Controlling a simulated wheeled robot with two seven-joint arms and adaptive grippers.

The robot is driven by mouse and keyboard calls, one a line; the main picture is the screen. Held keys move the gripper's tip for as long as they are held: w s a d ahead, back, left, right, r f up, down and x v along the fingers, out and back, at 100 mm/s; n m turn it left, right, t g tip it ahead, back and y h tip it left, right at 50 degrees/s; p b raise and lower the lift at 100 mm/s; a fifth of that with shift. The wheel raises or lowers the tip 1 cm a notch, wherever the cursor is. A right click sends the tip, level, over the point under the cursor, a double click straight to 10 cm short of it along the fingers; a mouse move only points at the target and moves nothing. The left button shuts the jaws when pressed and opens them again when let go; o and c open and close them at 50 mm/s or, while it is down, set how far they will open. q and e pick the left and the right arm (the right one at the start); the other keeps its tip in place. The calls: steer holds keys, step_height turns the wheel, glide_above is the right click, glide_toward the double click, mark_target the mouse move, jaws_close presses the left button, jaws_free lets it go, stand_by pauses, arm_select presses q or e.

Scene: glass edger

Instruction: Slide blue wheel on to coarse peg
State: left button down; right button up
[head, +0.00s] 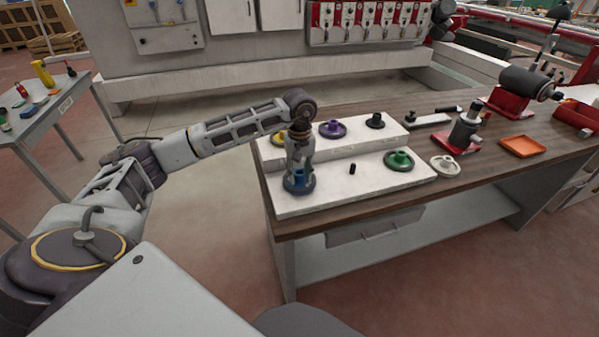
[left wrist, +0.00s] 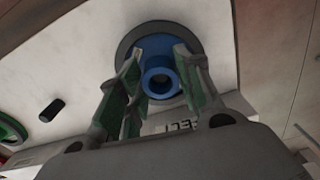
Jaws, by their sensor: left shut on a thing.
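The blue wheel (head: 299,182) has a dark rim and a blue hub and is at the front left of the lower white board (head: 325,190). My left gripper (head: 299,172) points down over it and is shut on its hub. The left wrist view shows the fingers (left wrist: 158,85) on both sides of the blue hub (left wrist: 161,78). I cannot tell whether the wheel touches the board or sits on a peg. A bare black peg (head: 352,169) stands to the right, also in the left wrist view (left wrist: 52,110). Which peg is coarse is not readable. My right gripper is not in view.
A green wheel (head: 398,160) sits right of the bare peg. A purple wheel (head: 332,129), a yellow wheel (head: 278,139) and a black piece (head: 375,121) are on the raised rear step. A pale wheel (head: 445,166) lies on the wooden bench (head: 480,160) near an orange tray (head: 522,146).

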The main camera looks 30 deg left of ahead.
arm_select(q)
steer(key=shift+f, duration=0.4)
steer(key=c, duration=0.9)
jaws_free()
step_height(320, 180, up, 12)
stand_by(1.2)
